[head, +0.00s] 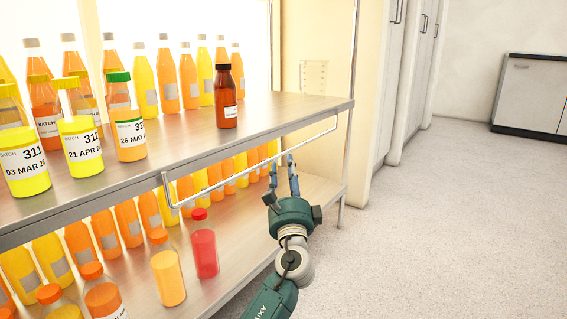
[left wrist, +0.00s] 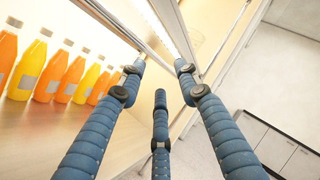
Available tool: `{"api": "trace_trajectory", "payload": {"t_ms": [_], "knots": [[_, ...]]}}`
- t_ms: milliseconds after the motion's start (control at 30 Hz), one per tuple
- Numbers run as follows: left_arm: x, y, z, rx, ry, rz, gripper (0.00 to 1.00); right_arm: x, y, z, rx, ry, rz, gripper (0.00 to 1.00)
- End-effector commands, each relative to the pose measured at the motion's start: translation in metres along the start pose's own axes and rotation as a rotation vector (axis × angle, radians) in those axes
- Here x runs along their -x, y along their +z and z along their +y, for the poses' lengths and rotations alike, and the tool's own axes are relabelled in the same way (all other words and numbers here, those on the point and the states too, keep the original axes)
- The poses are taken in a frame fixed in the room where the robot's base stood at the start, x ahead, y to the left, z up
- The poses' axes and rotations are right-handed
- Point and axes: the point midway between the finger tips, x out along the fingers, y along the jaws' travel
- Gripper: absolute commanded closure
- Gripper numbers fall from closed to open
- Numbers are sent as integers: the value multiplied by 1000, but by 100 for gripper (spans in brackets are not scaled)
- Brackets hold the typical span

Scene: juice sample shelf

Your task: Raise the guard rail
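The guard rail (head: 230,180) is a thin metal bar with bent ends, hanging below the front edge of the upper shelf board (head: 190,151). In the left wrist view a metal bar (left wrist: 112,24) slants toward the fingertips, apparently the rail. My left gripper (head: 283,166) is at the rail's right half, fingers pointing up. In the left wrist view its three blue fingers (left wrist: 160,72) are spread apart with nothing between them. Whether a fingertip touches the rail I cannot tell. My right gripper is not in view.
A brown bottle (head: 227,97) stands near the upper shelf's front edge, with labelled sample jars (head: 83,147) farther left. Juice bottles fill the back. On the lower shelf, a red bottle (head: 204,244) stands near the front. The floor (head: 440,220) to the right is clear.

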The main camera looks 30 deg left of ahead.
Motion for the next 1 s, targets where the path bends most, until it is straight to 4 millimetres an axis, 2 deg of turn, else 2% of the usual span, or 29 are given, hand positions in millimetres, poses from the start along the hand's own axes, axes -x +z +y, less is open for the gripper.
{"api": "trace_trajectory", "payload": {"t_ms": [100,300,500,733,767,900,1000], "knots": [[-23,-1,3,0,-2,-2,67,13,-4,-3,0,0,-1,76],[-52,-1,2,0,-1,0,67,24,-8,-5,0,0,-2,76],[-63,-1,2,0,1,1,67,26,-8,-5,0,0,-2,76],[-64,-1,1,0,2,2,67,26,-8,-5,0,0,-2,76],[-64,-1,1,0,2,2,71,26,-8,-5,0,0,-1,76],[-64,-1,1,0,2,2,99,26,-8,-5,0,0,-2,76],[-64,-1,1,0,2,2,100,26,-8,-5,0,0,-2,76]]}}
